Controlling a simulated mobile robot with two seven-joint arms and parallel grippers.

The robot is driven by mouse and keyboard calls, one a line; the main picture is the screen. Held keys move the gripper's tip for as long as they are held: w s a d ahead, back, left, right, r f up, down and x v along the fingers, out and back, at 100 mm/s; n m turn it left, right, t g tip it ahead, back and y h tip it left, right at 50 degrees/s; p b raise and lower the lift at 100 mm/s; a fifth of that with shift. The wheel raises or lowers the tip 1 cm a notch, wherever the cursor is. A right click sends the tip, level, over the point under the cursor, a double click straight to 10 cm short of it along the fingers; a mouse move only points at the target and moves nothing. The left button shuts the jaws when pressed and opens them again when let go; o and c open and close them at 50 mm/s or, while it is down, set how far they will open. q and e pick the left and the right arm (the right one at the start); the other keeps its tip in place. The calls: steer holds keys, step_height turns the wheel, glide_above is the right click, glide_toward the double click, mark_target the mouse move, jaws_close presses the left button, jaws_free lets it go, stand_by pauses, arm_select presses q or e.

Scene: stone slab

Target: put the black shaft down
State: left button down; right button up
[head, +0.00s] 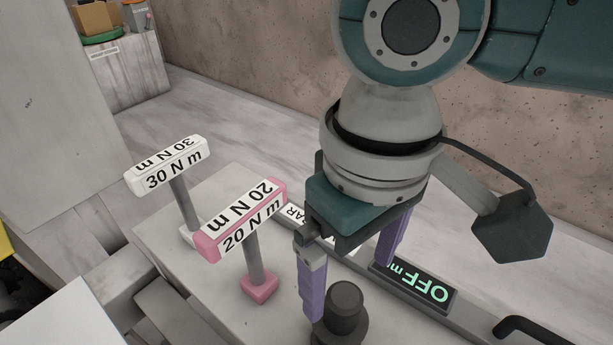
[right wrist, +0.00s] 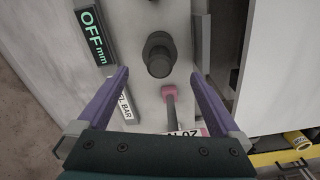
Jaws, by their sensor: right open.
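The black shaft (head: 344,308) stands upright on the pale stone slab (head: 165,250), a short dark cylinder on a wider dark round base. It also shows in the right wrist view (right wrist: 158,55), just beyond and between the fingertips. My right gripper (head: 350,290) is open, its two purple fingers pointing down on either side of the shaft with gaps between. In the right wrist view the jaws (right wrist: 158,75) hold nothing. My left gripper is not in view.
A pink T-handle marked 20 N m (head: 240,220) stands close left of the right gripper; a white 30 N m handle (head: 167,165) stands further left. A display reading OFF mm (head: 418,286) lies close right. A black handle (head: 530,328) is at the lower right.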

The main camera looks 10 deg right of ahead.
step_height(320, 180, up, 3)
steer(key=shift+r, duration=0.15)
steer(key=s+a+n+t+y, duration=0.1)
steer(key=s+a+y, duration=0.35)
steer(key=a, duration=0.35)
steer(key=s+d+f+m+t+h, duration=0.1)
steer(key=s+d+h, duration=0.1)
steer(key=d, duration=0.6)
steer(key=s+d+f+m+t+h, duration=0.1)
steer(key=s+d+f+m+h, duration=0.1)
steer(key=s+d, duration=0.3)
steer(key=d, duration=0.4)
steer(key=shift+f+m+t, duration=0.2)
steer(key=shift+m+t, duration=0.1)
step_height(320, 180, up, 48)
steer(key=p, duration=4.8)
steer(key=shift+r+p, duration=0.2)
steer(key=shift+p, duration=0.15)
steer(key=shift+a, duration=0.1)
